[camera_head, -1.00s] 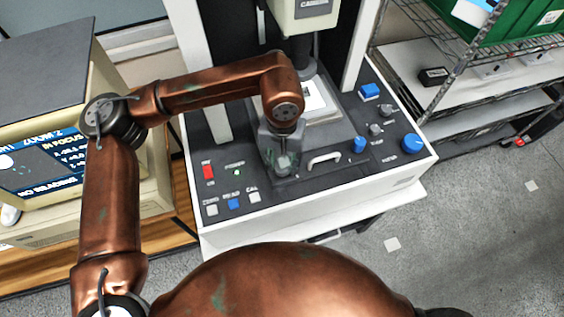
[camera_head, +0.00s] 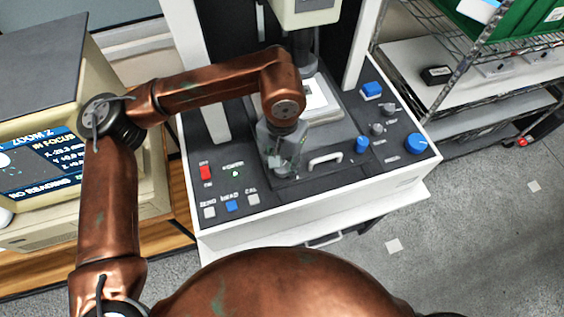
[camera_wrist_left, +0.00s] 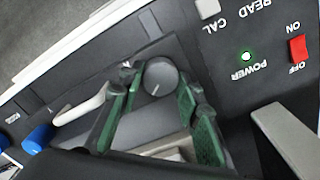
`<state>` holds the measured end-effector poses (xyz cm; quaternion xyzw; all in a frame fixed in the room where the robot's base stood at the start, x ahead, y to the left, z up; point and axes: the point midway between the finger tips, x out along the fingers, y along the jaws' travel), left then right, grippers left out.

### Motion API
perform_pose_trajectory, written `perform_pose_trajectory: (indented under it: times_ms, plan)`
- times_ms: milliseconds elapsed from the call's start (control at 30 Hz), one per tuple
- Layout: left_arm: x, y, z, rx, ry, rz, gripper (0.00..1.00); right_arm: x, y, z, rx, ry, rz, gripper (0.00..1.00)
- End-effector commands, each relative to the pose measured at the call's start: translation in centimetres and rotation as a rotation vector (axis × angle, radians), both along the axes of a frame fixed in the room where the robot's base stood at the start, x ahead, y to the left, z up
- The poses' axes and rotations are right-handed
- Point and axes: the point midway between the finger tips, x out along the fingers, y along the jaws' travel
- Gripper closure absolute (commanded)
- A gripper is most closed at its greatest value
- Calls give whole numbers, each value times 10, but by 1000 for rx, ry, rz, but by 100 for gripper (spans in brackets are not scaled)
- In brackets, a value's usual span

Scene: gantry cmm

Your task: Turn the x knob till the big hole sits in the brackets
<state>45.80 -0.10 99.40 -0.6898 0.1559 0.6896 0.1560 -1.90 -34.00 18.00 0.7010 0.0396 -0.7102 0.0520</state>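My left gripper (camera_head: 284,168) is over the front deck of the measuring machine. In the left wrist view its two green-padded fingers (camera_wrist_left: 165,95) are apart, one on each side of a round grey knob (camera_wrist_left: 160,82) with a white pointer line. I cannot tell whether the pads touch it. No label shows on this knob, and in the head view the gripper hides it. The monitor screen (camera_head: 40,160) shows readout lines and part of a pale round shape at the left. The brackets cannot be made out. My right gripper is out of view.
A white handle (camera_head: 325,159) and a small blue knob (camera_head: 362,144) are right of the gripper, with a large blue knob (camera_head: 416,143) farther right. A red power switch (camera_head: 206,173) and several buttons are on the left. The camera column (camera_head: 302,50) rises behind.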

Motion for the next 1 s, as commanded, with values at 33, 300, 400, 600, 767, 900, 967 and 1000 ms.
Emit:
perform_pose_trajectory:
  times_ms: [33,300,400,600,767,900,967,1000]
  plan:
    - [1,0,1,-1,-2,1,65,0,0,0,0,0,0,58]
    - [0,0,0,0,0,1,51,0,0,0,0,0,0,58]
    - [0,0,0,0,0,1,51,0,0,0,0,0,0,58]
    - [0,0,7,-1,-2,1,51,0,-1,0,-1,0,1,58]
    - [1,0,32,-2,-4,1,51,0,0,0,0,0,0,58]
    - [1,-1,63,-2,-4,2,51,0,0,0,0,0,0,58]
    - [1,-1,75,-2,-2,3,51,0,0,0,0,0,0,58]
    - [1,-1,83,-2,-4,2,51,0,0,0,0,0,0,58]
